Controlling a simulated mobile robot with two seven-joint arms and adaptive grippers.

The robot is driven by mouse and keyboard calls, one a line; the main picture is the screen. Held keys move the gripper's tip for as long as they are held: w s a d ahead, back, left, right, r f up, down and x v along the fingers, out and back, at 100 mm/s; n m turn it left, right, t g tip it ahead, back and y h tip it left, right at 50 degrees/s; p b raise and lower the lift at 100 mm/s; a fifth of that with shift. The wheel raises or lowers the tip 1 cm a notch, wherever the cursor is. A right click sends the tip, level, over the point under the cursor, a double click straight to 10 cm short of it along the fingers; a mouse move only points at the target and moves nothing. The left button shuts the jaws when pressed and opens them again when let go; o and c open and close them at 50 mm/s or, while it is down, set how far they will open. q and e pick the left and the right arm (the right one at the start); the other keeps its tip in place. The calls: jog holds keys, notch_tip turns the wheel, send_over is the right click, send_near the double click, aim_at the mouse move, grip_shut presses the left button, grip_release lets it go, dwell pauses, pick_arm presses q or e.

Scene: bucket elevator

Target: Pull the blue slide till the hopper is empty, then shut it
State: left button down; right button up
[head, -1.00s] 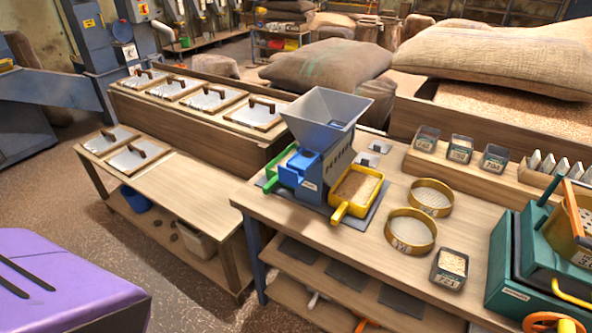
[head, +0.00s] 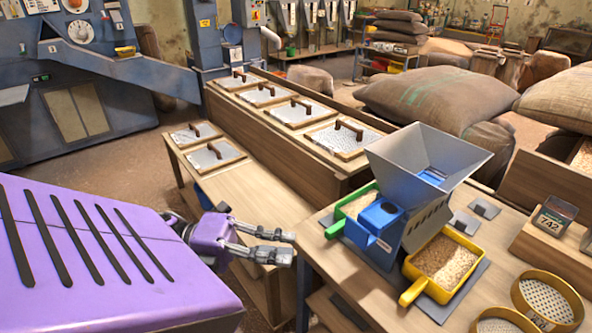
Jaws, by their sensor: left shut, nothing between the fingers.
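The grey hopper (head: 400,170) stands on its blue machine at the front of the right bench. Its funnel looks bare inside, with a small blue patch low down. The bright blue slide (head: 379,214) juts from the machine's left side, above the green-handled tray (head: 334,228). How far it is pulled out I cannot tell. A yellow tray (head: 411,291) with grain sits on the machine's right. My left gripper (head: 288,247) is shut and empty, left of the machine and apart from the slide, near the bench's left edge. My right gripper is out of view.
The right bench (head: 345,285) has sieves (head: 545,300) at its front right. A lower table (head: 255,195) with lidded hatches and a bin row (head: 285,135) stand behind my left gripper. Sacks (head: 435,98) lie behind the hopper.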

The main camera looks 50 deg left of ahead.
aim_at(355, 230)
pick_arm(q)
jog(key=w+d, duration=0.2)
jog(key=w, duration=0.2)
jog(key=w+d, duration=0.2)
jog(key=w, duration=0.3)
jog(key=w+d, duration=0.2)
jog(key=w, duration=0.3)
jog(key=shift+d+f, duration=0.1)
jog(key=shift+d, duration=0.25)
jog(key=shift+w, duration=0.35)
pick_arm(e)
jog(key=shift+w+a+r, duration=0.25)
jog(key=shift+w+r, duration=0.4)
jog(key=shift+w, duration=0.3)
